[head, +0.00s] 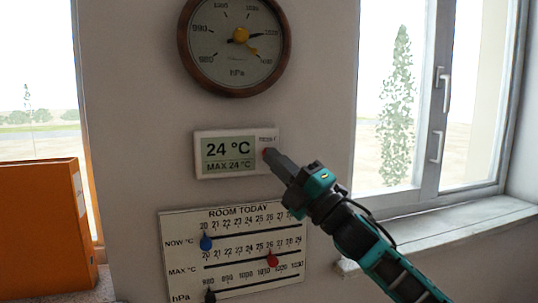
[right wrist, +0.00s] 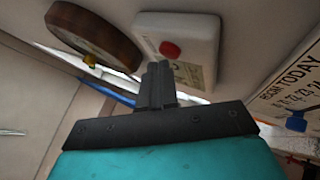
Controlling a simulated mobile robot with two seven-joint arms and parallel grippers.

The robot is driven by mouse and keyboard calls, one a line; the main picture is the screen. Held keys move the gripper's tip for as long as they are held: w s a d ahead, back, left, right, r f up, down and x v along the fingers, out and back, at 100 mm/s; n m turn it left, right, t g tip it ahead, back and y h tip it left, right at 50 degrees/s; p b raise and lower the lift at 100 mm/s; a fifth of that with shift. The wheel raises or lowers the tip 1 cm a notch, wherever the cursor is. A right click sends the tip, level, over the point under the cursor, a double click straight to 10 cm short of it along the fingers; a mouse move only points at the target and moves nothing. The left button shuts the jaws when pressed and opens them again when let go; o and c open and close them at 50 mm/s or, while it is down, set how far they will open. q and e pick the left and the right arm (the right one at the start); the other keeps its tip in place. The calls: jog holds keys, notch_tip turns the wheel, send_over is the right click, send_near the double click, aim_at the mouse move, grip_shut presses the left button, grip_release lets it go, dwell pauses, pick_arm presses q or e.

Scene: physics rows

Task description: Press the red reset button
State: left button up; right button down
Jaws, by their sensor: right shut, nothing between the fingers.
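A white digital thermometer (head: 231,171) hangs on the wall, its screen reading 24 °C and MAX 24 °C. Its red reset button (head: 266,153) is at the right side of its face, partly covered by my gripper in the head view. The red button (right wrist: 170,49) shows whole in the right wrist view, on the white housing (right wrist: 196,32). My right gripper (head: 270,155) is shut and empty, its tips at or just in front of the button; in the right wrist view the tips (right wrist: 158,68) appear just below it. I cannot tell whether they touch. My left gripper is not in view.
A round barometer (head: 235,75) hangs above the thermometer. A ROOM TODAY slider board (head: 183,222) with blue, red and black markers is below. A window (head: 437,130) with a sill (head: 450,231) is at right, an orange binder (head: 40,235) at left.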

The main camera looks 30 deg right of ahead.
jog(key=shift+s+a, duration=0.1)
jog(key=shift+s, duration=0.35)
jog(key=s, duration=0.2)
jog(key=s+a, duration=0.1)
jog(key=s, duration=0.2)
jog(key=shift+b, duration=0.35)
jog(key=shift+w, duration=0.1)
dwell(0.5)
